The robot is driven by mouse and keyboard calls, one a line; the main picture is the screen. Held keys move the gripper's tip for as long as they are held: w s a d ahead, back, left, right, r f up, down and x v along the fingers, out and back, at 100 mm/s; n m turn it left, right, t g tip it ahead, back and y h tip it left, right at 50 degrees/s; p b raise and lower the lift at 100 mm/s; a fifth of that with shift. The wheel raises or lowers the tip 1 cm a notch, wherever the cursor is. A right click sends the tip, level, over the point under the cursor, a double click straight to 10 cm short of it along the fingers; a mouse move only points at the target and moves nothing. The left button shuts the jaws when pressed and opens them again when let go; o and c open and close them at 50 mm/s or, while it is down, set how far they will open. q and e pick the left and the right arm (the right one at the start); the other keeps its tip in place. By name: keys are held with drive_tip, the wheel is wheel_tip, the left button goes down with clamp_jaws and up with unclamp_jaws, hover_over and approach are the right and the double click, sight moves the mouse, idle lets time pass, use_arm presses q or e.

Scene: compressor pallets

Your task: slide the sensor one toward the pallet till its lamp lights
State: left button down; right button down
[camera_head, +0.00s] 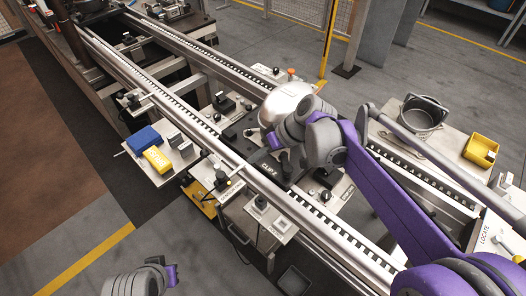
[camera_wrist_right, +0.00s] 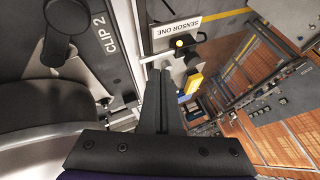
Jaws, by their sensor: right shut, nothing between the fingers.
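The sensor one sign (camera_wrist_right: 177,32) shows upside down at the top of the right wrist view. An amber lamp (camera_wrist_right: 179,43) sits at its edge and looks bright, but I cannot tell surely if it is lit. The pallet (camera_wrist_right: 112,50), marked CLIP 2, is on the left of that view, apart from the sign. My right gripper (camera_wrist_right: 160,75) is shut and empty, with its fingers below the sign and lamp. In the head view the right gripper (camera_head: 284,166) is over the pallet, partly hidden by its own wrist.
A silver dome (camera_head: 285,100) stands on the pallet beside my right wrist. Conveyor rails (camera_head: 190,115) run along both sides. A side shelf holds a blue box (camera_head: 143,140) and a yellow box (camera_head: 157,159). A grey bin (camera_head: 425,111) and yellow bin (camera_head: 481,150) are at right.

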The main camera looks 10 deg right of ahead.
drive_tip(key=x, duration=0.4)
drive_tip(key=a, duration=0.3)
drive_tip(key=shift+s+a+f, duration=0.1)
drive_tip(key=shift+s+f, duration=0.1)
drive_tip(key=shift+s, duration=0.2)
drive_tip(key=shift+s+a, duration=0.15)
drive_tip(key=shift+a, duration=0.3)
drive_tip(key=shift+s+a, duration=0.35)
drive_tip(key=shift+a, duration=0.3)
drive_tip(key=p+v, duration=0.1)
drive_tip(key=v, duration=1)
drive_tip(key=s+d+f+m+t+h+p, duration=0.1)
drive_tip(key=s+d+f+m+h+p, duration=0.1)
drive_tip(key=s+d, duration=0.3)
drive_tip(key=s+d+f+m+t+h+p, duration=0.1)
drive_tip(key=s+d+f+h+p, duration=0.3)
drive_tip(key=s, duration=0.8)
drive_tip(key=d+m+h, duration=0.1)
drive_tip(key=d, duration=0.1)
drive_tip(key=shift+s+d+m+t, duration=0.3)
drive_tip(key=shift+s+m+t, duration=0.1)
